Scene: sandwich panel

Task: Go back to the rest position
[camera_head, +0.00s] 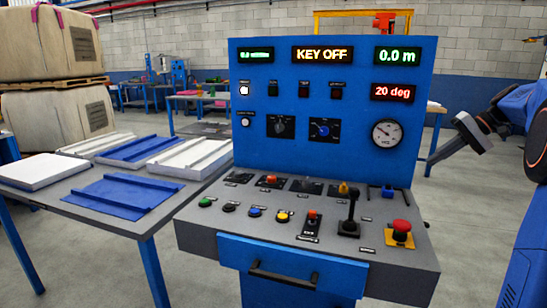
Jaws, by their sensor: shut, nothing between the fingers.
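My gripper (442,154) is at the right of the view, beside the right edge of the control panel and apart from it. It is small in the picture, its fingers are together, and it holds nothing. My blue and black arm comes in from the right edge. The blue control panel (330,130) stands upright in the middle. Its display reads "KEY OFF", with "0.0 m" and "20 deg" on the right. Its grey desk (270,236) carries several coloured buttons, a black lever (349,215) and a red emergency button (401,228).
A grey table (60,210) at the left holds blue and white panels (123,195). Workbenches stand at the back. The desk has a drawer handle (283,276) in front. Bare floor shows between desk and arm.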

